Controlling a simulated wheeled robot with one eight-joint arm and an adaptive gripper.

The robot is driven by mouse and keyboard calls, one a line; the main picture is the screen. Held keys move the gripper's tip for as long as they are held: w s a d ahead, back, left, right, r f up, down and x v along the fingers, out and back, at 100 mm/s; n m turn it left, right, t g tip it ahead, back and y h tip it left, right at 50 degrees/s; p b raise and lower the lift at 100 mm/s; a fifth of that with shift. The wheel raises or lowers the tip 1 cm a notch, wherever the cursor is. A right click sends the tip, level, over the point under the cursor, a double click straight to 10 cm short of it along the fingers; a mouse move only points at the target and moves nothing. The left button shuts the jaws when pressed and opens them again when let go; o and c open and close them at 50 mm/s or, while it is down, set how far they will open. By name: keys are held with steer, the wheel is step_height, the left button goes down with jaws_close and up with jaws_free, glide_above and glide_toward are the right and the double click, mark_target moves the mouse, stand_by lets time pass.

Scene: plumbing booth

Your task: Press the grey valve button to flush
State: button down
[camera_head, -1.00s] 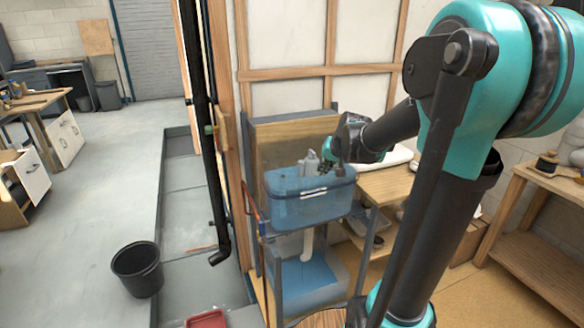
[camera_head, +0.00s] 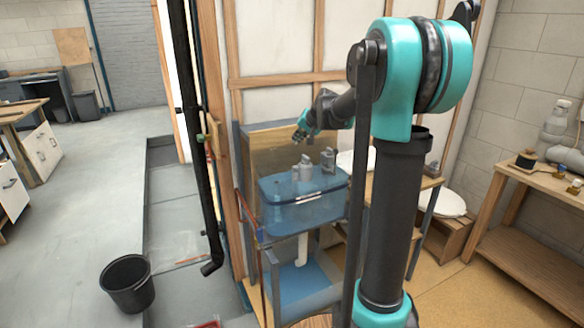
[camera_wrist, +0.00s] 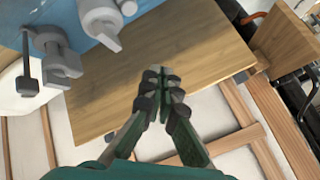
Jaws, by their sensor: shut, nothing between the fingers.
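The translucent blue tank (camera_head: 282,215) stands on a grey frame. A grey valve (camera_head: 304,170) rises inside it, and a second grey fitting (camera_head: 328,160) stands to its right. My gripper (camera_head: 298,138) is above and behind the valve, apart from it, in front of the wooden back panel. In the wrist view its fingertips (camera_wrist: 159,72) are together with nothing between them, over the wooden panel (camera_wrist: 185,60). The valve's rounded grey top (camera_wrist: 100,15) shows at the upper edge there, and the other fitting (camera_wrist: 55,60) is at upper left. I cannot tell whether the button is pressed down.
A black drain pipe (camera_head: 192,130) runs down left of the frame. A black bucket (camera_head: 128,285) stands on the floor at left. A wooden workbench (camera_head: 530,185) stands at right. The air above the tank looks open.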

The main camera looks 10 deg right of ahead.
steer(key=shift+w+r, duration=0.1)
steer(key=shift+w, duration=0.1)
steer(key=shift+f, duration=4.45)
steer(key=shift+f, duration=0.15)
steer(key=shift+f, duration=0.25)
